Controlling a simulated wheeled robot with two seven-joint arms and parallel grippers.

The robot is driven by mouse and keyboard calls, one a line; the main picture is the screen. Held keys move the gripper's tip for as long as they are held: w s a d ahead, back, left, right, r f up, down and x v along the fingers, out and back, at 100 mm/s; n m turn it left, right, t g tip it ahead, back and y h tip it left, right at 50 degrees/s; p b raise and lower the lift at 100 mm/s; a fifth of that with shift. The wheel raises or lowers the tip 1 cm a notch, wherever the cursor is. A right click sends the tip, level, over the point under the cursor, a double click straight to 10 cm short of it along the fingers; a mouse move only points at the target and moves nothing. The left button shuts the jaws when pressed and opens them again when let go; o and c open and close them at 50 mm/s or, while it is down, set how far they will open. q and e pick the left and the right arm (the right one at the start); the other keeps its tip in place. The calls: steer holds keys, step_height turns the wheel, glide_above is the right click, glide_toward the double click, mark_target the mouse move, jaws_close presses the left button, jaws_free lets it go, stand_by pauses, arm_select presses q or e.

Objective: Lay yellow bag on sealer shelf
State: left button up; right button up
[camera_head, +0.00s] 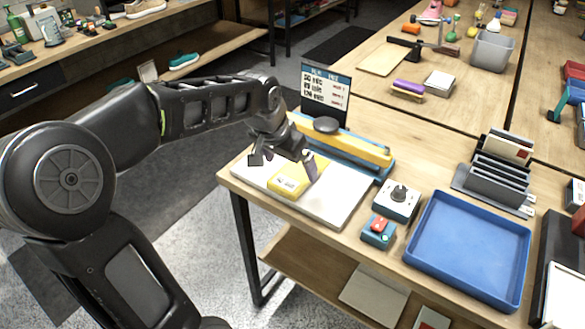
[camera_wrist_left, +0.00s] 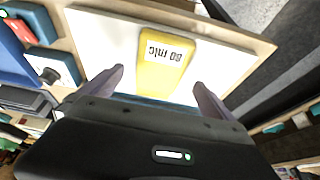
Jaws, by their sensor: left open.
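The yellow bag (camera_head: 289,180) lies flat on the white sealer shelf (camera_head: 338,197), in front of the sealer's yellow bar (camera_head: 352,146). It has a white label, which reads "80 mic" in the left wrist view (camera_wrist_left: 165,62). My left gripper (camera_head: 285,165) is just above the bag, near its far end. In the left wrist view my left gripper (camera_wrist_left: 158,82) has its two fingers spread wide on either side of the bag, with gaps to it. The bag rests on the shelf (camera_wrist_left: 105,40). My right gripper is not in view.
To the right of the shelf are a dial box (camera_head: 397,201), a small blue box with a red switch (camera_head: 378,231) and an empty blue tray (camera_head: 468,248). A sign (camera_head: 326,90) stands behind the sealer. A rack (camera_head: 497,170) stands further right.

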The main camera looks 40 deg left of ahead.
arm_select(q)
steer(key=shift+v, duration=1.85)
